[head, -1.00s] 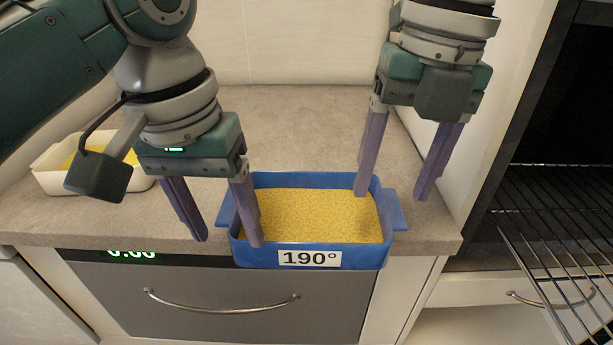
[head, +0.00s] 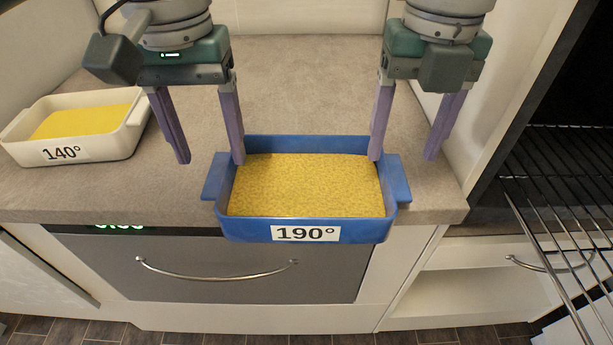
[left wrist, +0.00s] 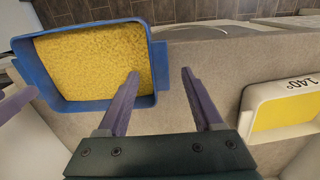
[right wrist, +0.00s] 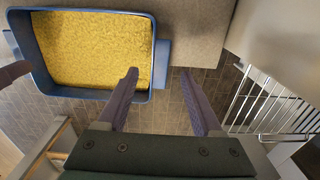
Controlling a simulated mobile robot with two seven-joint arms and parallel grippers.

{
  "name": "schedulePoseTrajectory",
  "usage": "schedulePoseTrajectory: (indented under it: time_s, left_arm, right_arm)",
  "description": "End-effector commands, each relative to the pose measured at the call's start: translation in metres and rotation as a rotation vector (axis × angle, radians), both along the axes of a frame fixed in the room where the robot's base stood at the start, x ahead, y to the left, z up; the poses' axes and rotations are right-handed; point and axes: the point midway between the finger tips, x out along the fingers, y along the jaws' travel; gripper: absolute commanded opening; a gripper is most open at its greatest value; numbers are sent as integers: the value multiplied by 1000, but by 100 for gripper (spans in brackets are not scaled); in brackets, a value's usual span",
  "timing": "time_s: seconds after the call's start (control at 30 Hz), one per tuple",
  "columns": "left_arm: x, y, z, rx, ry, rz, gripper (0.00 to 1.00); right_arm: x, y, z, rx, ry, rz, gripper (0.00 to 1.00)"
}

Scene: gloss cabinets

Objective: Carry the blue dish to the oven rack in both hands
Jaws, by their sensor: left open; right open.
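The blue dish (head: 305,230) has yellow filling and a "190°" label, and sits at the counter's front edge with a handle at each end. My left gripper (head: 211,160) is open above its left end, one finger over the inside of the dish wall and one outside. My right gripper (head: 403,158) is open at its right end in the same way. The dish also shows in the left wrist view (left wrist: 88,104) and the right wrist view (right wrist: 90,91). I cannot tell whether the fingers touch it. The oven rack (head: 560,200) is at the right, partly pulled out.
A white dish (head: 85,152) labelled "140°" with yellow filling stands on the counter at the left. A drawer front with a curved handle (head: 217,276) is below the counter. The counter (head: 300,85) behind the blue dish is clear.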

Motion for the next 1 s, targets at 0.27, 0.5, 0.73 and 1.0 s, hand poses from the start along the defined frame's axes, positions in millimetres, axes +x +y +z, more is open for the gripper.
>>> schedulePoseTrajectory:
  time_s: [0.27, 0.5, 0.73, 1.0]
  left_arm:
    - [0, -1, -42, 0, 3, 0, 68]
    - [0, 0, -54, 0, 0, -1, 68]
    - [0, 0, -55, 0, -1, -1, 68]
    - [0, 0, -55, 0, -1, 0, 44]
  right_arm:
    - [0, 0, -42, 0, 1, -1, 68]
    - [0, 0, -54, -1, 0, 1, 68]
    - [0, 0, -55, 0, -1, 1, 68]
    - [0, 0, -55, 0, -1, 1, 44]
